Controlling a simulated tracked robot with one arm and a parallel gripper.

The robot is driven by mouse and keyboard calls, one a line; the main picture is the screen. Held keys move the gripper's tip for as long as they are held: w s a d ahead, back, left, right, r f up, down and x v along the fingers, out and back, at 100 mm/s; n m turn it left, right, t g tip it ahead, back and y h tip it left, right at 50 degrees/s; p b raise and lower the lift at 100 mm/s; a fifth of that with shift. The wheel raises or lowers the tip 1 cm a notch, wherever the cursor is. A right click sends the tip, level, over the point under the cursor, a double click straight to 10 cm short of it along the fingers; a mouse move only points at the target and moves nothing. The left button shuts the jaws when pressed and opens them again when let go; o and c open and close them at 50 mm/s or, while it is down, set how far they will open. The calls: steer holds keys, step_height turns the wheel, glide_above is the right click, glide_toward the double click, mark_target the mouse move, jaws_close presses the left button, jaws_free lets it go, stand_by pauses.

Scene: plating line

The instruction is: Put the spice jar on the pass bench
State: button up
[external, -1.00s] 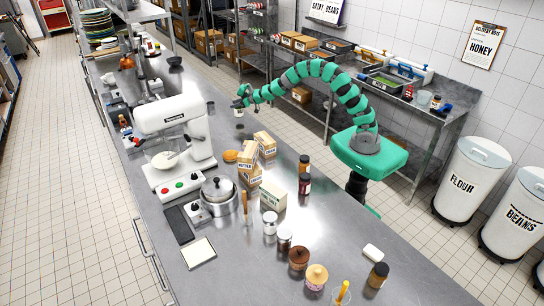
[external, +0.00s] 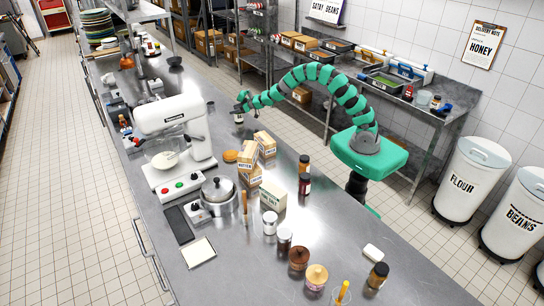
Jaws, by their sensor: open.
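My gripper (external: 241,104) is open at the end of the green arm, low over the far right edge of the long steel bench (external: 225,275). A small pale jar (external: 238,118) stands upright on that bench right under my gripper, its top partly hidden by the fingers. It may be the spice jar; its label is too small to read. I cannot tell whether the fingers touch it. Which surface is the pass bench is not marked.
Butter cartons (external: 249,155), a stand mixer (external: 175,130) and a lidded pot (external: 218,190) stand nearer on the long bench. A steel side bench (external: 455,108) with trays runs along the wall. Flour (external: 465,180) and beans bins stand at the right.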

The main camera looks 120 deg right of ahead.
steer(key=shift+r, duration=0.1)
steer(key=b+v, duration=0.1)
steer(key=v, duration=1.1)
